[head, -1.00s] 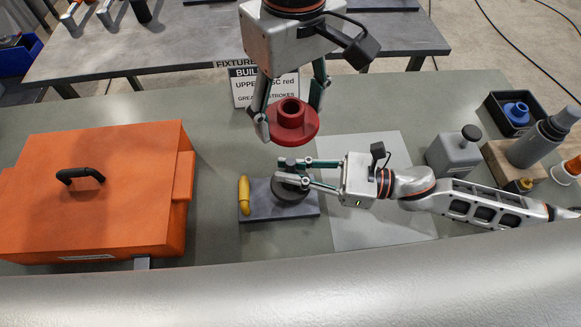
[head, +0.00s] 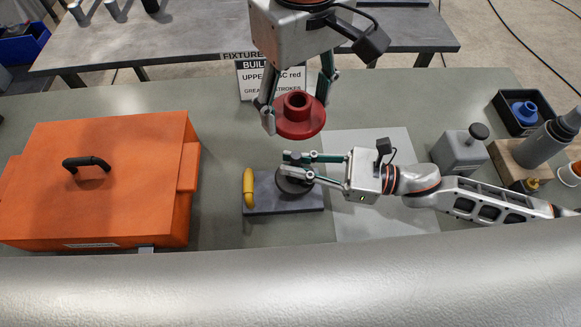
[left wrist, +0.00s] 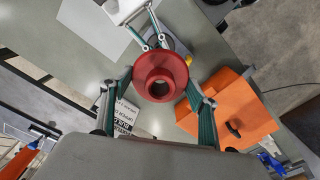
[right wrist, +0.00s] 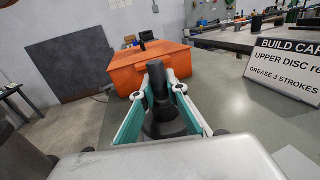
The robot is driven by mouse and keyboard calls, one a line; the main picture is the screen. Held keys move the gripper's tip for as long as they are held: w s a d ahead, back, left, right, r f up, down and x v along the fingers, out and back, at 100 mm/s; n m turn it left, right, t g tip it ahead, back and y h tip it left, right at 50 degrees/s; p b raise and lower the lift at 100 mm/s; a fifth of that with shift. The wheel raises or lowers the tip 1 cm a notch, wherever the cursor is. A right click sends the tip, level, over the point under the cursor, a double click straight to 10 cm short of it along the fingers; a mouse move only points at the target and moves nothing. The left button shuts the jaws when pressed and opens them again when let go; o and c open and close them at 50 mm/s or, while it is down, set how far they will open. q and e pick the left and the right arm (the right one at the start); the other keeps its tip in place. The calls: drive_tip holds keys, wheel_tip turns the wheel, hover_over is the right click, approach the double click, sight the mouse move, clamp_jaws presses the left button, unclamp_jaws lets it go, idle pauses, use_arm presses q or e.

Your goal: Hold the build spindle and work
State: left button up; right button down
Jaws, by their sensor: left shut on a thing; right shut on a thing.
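My left gripper (head: 295,114) is shut on a red flanged disc (head: 299,124) with a hollow hub. It holds the disc in the air above and a little behind the spindle; the disc also fills the middle of the left wrist view (left wrist: 160,82). My right gripper (head: 287,163) is shut on the upright dark build spindle (right wrist: 157,88). The spindle's round dark base (head: 293,186) stands on a grey fixture plate (head: 262,207), which has a yellow handle (head: 248,188) on its left. The build card (head: 272,82) reads "upper disc red, grease 3 strokes" and is partly hidden by my left gripper.
A large orange case (head: 120,190) with a black handle takes up the left. A pale mat (head: 375,218) lies under my right arm. At the right stand a grey canister (head: 459,152), a black tray holding a blue flanged disc (head: 524,111), and a grey bottle (head: 548,143).

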sight(296, 154)
idle(0.8)
use_arm(q)
drive_tip(key=shift+f, duration=1.85)
drive_tip(key=shift+f, duration=2.65)
idle(1.6)
drive_tip(key=shift+f, duration=0.35)
drive_tip(key=shift+f, duration=0.5)
